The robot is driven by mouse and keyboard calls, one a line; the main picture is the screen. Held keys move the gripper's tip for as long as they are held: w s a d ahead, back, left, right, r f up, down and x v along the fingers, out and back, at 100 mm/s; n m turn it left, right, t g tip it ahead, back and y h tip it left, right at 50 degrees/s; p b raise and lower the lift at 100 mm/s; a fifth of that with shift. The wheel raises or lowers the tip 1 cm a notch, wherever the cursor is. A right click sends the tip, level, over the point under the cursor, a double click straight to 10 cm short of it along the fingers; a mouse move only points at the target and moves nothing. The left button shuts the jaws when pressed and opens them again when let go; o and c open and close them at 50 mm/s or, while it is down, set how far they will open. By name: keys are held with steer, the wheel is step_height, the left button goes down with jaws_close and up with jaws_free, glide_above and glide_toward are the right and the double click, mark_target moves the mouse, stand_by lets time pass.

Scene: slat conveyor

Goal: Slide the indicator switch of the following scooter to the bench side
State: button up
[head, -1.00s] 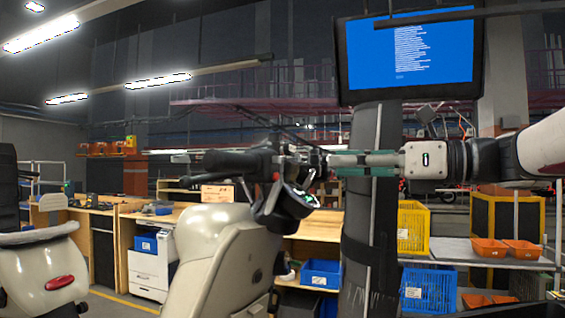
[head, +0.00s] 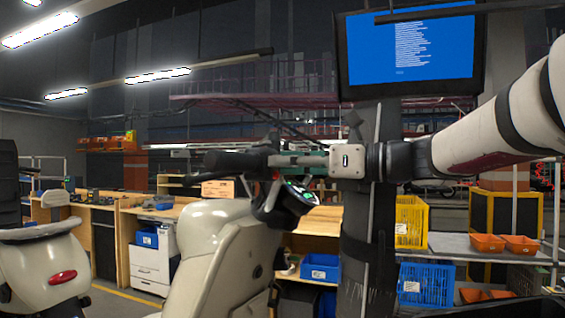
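The indicator switch is too small to make out and may be hidden behind the handlebar or my gripper. My gripper (head: 288,161) reaches in from the right, its greenish fingers at the right end of the handlebar grip area. The fingertips overlap the handlebar controls in the picture; I cannot tell whether they touch or how wide they stand.
Another cream scooter (head: 45,262) with a red tail light stands at the left. Wooden benches (head: 165,218) run behind. A dark post (head: 368,240) and a screen (head: 410,50) stand right of the scooter. A yellow crate (head: 411,222) and blue crate (head: 427,284) sit farther right.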

jaws_close()
steer(key=shift+w, duration=0.1)
steer(key=shift+w+d, duration=0.55)
steer(key=shift+w, duration=0.3)
steer(key=shift+o, duration=0.3)
jaws_free()
steer(key=shift+w, duration=0.1)
steer(key=shift+d, duration=0.1)
steer(key=v, duration=1.2)
steer(key=shift+f, duration=0.15)
